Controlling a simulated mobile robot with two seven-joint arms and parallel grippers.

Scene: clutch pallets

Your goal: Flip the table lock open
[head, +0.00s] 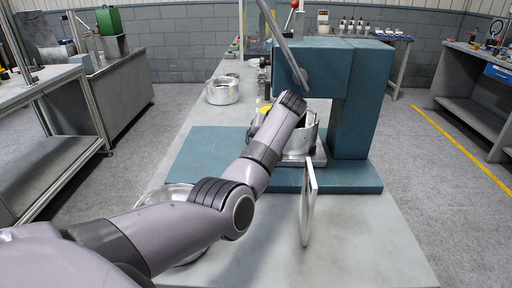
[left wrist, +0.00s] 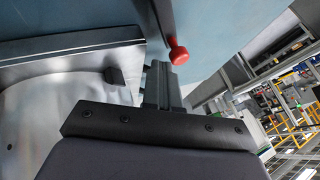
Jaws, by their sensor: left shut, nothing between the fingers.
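A small red knob (left wrist: 178,52) sticks out beside a blue-grey surface in the left wrist view. It may be the table lock's handle, but I cannot tell which way the lock is set. My left gripper (left wrist: 160,85) is shut and empty, with its dark fingers just below the knob. I cannot tell if they touch it. My right gripper is not in view.
A round metal part (head: 303,140) sits on the press behind my wrist. The table's front right is clear.

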